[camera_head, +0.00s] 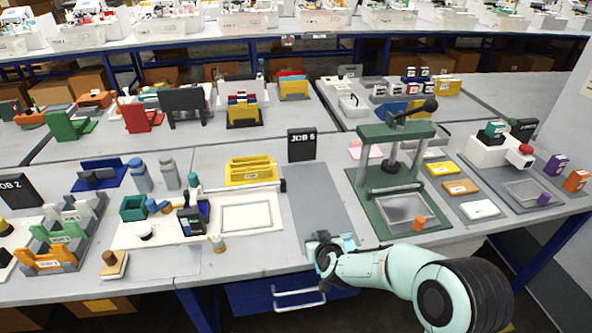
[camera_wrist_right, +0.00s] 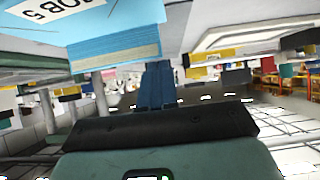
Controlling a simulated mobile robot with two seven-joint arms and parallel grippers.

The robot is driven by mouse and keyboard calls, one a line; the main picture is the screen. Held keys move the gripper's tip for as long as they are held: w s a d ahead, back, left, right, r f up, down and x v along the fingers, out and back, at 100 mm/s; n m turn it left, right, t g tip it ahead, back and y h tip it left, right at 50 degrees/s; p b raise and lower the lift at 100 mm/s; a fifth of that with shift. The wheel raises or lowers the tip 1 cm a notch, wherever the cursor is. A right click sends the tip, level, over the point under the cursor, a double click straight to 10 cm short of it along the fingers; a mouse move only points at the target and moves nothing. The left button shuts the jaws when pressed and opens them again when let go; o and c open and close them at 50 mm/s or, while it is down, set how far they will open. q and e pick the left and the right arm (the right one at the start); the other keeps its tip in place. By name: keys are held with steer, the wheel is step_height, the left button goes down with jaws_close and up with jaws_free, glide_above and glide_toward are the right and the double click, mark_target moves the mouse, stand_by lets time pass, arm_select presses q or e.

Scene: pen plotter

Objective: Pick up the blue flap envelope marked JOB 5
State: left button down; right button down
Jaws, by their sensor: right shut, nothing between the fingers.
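The blue flap envelope (camera_wrist_right: 115,38) fills the upper left of the right wrist view, with a white JOB 5 label and layered edges facing me. In the head view a small light blue part of it (camera_head: 348,242) shows at the front edge of the grey mat, partly hidden by my right gripper. My right gripper (camera_head: 324,250) is at the table's front edge, right beside the envelope. Its fingers (camera_wrist_right: 157,84) are shut with nothing between them; whether they touch the envelope I cannot tell. My left gripper is not in view.
The grey mat (camera_head: 312,200) is otherwise bare, with a black JOB 5 sign (camera_head: 301,145) behind it. A green press (camera_head: 363,160) stands close to its right. A white framed board (camera_head: 247,217) lies to its left. A blue drawer (camera_head: 255,295) with a handle is below the table edge.

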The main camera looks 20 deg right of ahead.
steer(key=shift+s+r+p, duration=0.1)
steer(key=shift+s+p, duration=0.2)
steer(key=shift+p, duration=0.45)
steer(key=shift+w, duration=0.1)
steer(key=shift+r, duration=0.1)
